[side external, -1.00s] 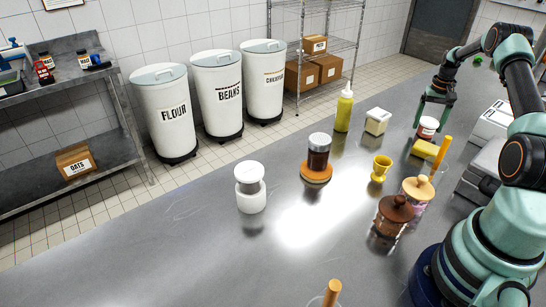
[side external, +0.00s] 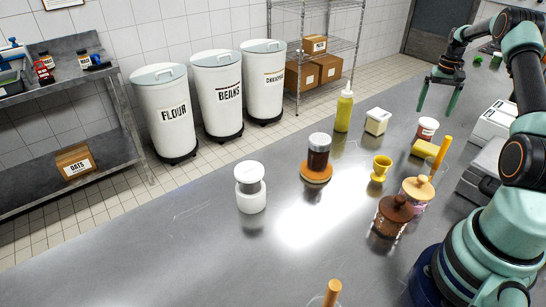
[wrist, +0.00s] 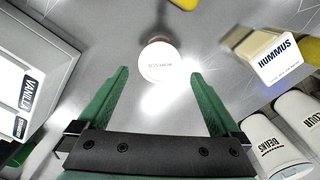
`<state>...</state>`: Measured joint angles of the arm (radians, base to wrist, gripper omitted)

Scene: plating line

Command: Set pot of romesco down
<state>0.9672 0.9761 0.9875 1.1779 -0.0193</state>
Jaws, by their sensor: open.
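The hummus tub (wrist: 288,60) is to one side. White boxes (side external: 490,122) stand to the right. A yellow bottle (side external: 344,110) is further left.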

